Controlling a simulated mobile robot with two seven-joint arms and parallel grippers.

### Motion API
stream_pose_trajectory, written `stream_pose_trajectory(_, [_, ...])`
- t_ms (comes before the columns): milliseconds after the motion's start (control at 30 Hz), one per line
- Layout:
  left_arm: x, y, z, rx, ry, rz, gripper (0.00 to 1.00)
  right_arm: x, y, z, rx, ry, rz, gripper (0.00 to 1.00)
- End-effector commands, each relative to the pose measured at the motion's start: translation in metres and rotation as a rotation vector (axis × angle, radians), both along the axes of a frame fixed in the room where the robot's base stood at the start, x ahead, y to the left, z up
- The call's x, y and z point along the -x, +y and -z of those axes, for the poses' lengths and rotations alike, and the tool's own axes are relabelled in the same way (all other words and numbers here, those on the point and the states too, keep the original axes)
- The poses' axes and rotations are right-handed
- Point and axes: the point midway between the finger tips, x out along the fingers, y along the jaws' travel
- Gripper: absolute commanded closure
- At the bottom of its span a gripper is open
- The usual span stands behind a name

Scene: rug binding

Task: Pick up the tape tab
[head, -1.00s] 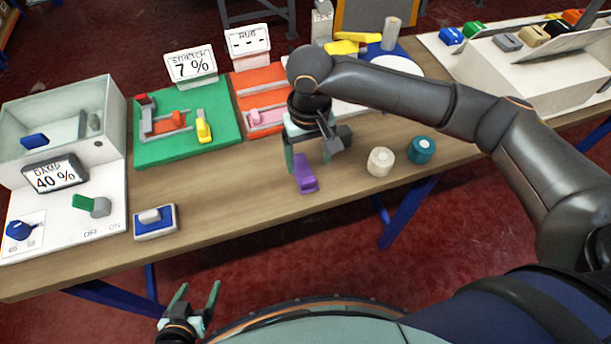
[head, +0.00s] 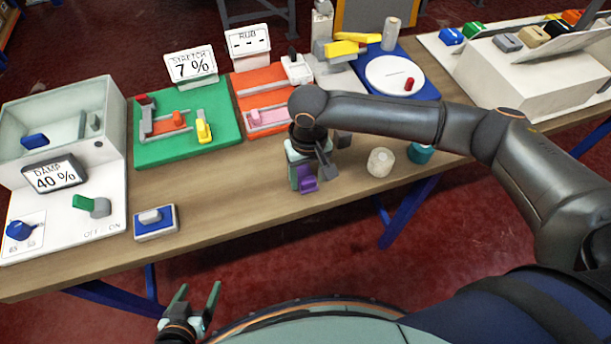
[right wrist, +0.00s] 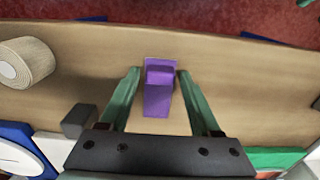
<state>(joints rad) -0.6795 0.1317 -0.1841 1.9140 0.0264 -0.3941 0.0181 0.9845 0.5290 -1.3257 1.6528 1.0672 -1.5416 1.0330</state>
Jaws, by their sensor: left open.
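A purple block with a raised grip, which I take to be the tape tab (head: 307,183), lies on the wooden table near its front edge. It also shows in the right wrist view (right wrist: 159,92). My right gripper (head: 304,176) is over it, pointing down. In the right wrist view its two green fingers (right wrist: 159,73) stand apart on either side of the purple block, with a gap visible on both sides. In the head view the gripper hides the block's far part. My left gripper (head: 197,294) is open and empty, in front of the table.
A cream roll (head: 380,162) and a teal roll (head: 420,154) stand right of the gripper. A small dark block (right wrist: 77,121) lies close by. A green board (head: 185,148), an orange board (head: 262,88) and a blue-white switch (head: 155,222) are around.

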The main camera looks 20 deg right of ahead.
Motion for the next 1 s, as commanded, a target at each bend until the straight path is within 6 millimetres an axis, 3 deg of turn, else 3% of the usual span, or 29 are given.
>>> stream_pose_trajectory(67, [0.0,0.0,0.0,0.0,0.0,0.0,0.2,0.0,0.0002,-0.0002,0.0,0.0,0.0,0.46])
stream_pose_trajectory(533, [-0.0001,0.0,-0.0001,0.0,0.0,0.0,0.2,0.0,0.0001,-0.0003,0.0,0.0,0.0,0.99])
stream_pose_trajectory(1000, [-0.0002,-0.0001,0.0002,0.0,-0.001,0.0,0.2,-0.0004,0.0003,-0.0065,-0.001,-0.001,0.0,1.0])
